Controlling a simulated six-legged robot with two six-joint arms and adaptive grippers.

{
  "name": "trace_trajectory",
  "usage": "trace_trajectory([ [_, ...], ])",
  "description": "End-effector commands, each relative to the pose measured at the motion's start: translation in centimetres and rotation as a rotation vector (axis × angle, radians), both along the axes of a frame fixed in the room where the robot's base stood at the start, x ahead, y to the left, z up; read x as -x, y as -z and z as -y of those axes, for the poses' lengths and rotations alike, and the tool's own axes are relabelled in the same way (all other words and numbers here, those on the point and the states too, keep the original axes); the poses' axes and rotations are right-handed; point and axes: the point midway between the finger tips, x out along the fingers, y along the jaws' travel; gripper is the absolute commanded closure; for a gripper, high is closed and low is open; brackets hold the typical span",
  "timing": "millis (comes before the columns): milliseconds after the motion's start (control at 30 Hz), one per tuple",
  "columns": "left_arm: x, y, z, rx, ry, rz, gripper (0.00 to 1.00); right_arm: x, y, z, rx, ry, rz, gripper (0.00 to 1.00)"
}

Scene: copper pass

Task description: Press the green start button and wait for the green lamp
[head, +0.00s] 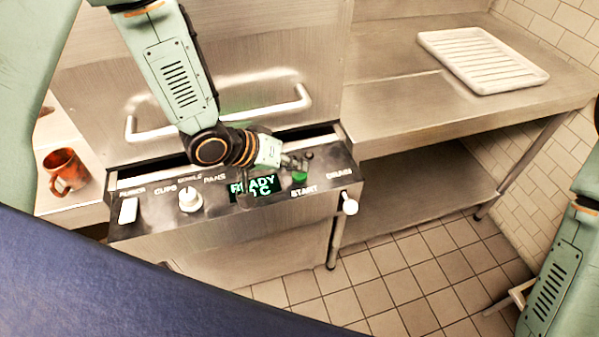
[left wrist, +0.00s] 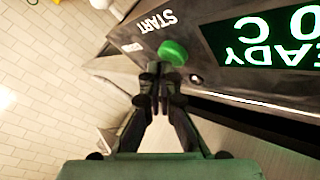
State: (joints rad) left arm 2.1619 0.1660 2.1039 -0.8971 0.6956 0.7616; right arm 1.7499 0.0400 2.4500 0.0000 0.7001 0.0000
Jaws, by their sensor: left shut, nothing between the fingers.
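The green start button (head: 299,177) is on the machine's front panel (head: 245,213), by the word START. My left gripper (head: 302,160) is shut and empty, just above and beside the button in the head view. In the left wrist view the green button (left wrist: 173,52) shows just beyond the shut fingertips (left wrist: 160,70); I cannot tell whether they touch it. The display (head: 262,186) glows green and reads READY, with a second line partly hidden by my gripper.
A white knob (head: 190,200), a white switch (head: 128,210) and a white-ended lever (head: 349,206) are on the panel. A copper mug (head: 65,170) stands at left. A white ribbed tray (head: 482,59) lies on the steel counter (head: 400,120). A bar handle (head: 250,110) is behind my left arm.

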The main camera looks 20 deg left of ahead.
Motion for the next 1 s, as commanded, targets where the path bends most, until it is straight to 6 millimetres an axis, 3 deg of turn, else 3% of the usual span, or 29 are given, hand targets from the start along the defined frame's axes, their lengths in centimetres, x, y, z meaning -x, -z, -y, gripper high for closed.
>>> trace_trajectory([
  [1000,0.0,1.0,0.0,-0.001,0.001,0.0,1.0,0.0,0.4,0.0,0.0,0.0,0.0,0.43],
])
